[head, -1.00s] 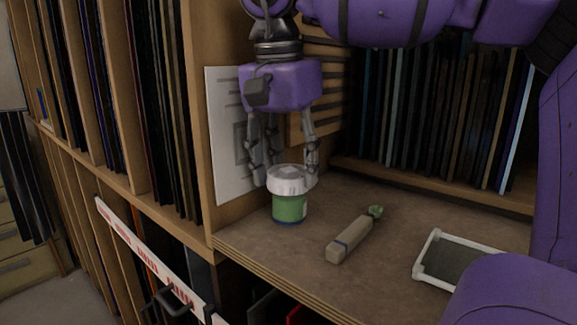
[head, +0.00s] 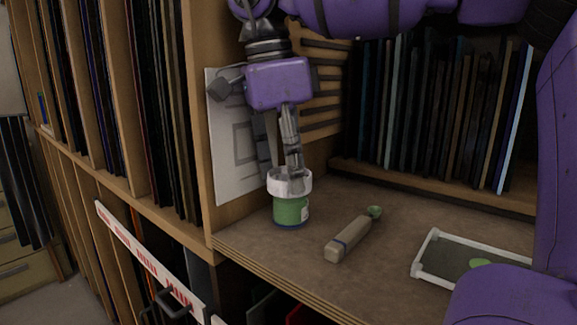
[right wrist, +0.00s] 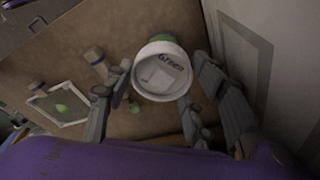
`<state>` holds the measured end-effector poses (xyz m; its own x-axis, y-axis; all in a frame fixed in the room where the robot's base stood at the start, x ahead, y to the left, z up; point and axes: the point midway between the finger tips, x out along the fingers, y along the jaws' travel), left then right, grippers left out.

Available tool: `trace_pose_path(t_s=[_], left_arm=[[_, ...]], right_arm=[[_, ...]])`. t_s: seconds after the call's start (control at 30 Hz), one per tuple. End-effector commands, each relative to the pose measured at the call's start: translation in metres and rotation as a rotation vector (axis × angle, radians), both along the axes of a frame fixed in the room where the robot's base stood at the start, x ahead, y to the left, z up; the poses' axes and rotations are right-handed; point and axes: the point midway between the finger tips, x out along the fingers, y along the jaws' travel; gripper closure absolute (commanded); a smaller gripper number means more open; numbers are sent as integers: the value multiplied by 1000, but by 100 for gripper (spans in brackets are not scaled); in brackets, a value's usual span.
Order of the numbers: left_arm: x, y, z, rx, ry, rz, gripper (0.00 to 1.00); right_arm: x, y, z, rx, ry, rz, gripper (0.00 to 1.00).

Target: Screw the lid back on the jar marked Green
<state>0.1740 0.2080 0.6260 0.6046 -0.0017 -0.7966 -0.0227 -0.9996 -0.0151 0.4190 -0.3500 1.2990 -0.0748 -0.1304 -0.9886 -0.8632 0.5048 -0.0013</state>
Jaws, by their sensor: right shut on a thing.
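The jar (head: 290,212) stands upright on the shelf, a green body with a pale label. A wide white lid (head: 288,185) sits on its top; I cannot tell how tight it is. In the right wrist view the lid (right wrist: 160,84) reads "Green", with a little of the green jar (right wrist: 165,39) showing beyond it. My right gripper (head: 285,172) points down from above, its fingers shut on the lid. Some of its fingers hide part of the lid in the head view. My left gripper is not in view.
A beige tool with a green tip (head: 350,240) lies right of the jar. A white-framed tray (head: 430,262) with a green patch lies farther right. The shelf's front edge is close to the jar; an upright panel with a paper sheet (head: 225,160) stands at left.

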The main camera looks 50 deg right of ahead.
Motion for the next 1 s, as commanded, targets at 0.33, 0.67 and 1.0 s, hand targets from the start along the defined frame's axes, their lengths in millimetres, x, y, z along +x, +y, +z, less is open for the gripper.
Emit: trace_pose_path(t_s=[0.33, 0.67, 1.0], left_arm=[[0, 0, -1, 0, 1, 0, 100], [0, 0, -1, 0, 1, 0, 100], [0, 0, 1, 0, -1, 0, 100]], right_arm=[[4, -4, 0, 0, -13, -67, 40], [5, -4, 0, -1, -14, -67, 27], [5, -5, 3, -1, -14, -67, 17]])
